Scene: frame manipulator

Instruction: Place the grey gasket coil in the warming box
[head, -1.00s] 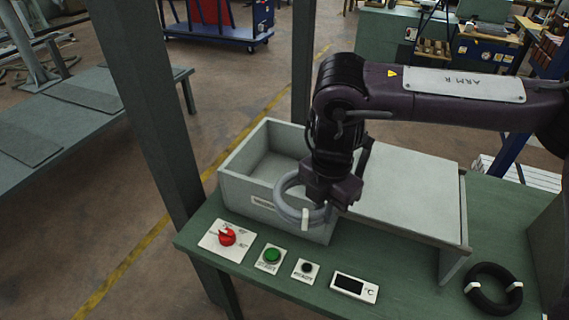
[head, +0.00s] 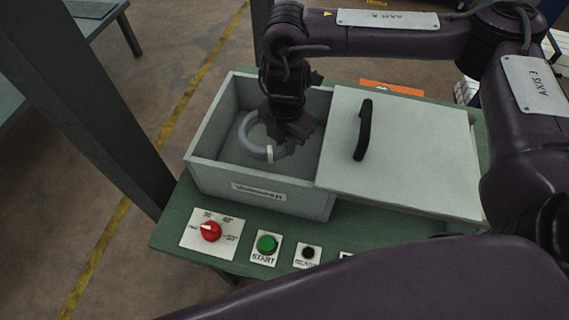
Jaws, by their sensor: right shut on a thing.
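The grey gasket coil (head: 244,136) is a ring with a pale band, seen in the head view. My right gripper (head: 283,142) is shut on the coil's right side. The coil is within the open part of the warming box (head: 257,186), a pale grey box with a label on its front. I cannot tell whether the coil touches the box floor. The box lid (head: 415,150), with a black handle (head: 363,130), lies to the right, leaving the left part open. My left gripper is not in view.
On the green bench (head: 180,212), in front of the box, are a red dial (head: 210,232), a green start button (head: 267,243) and a black button (head: 308,253). My arm links cover the right and bottom of the view. A dark post (head: 85,110) stands at left.

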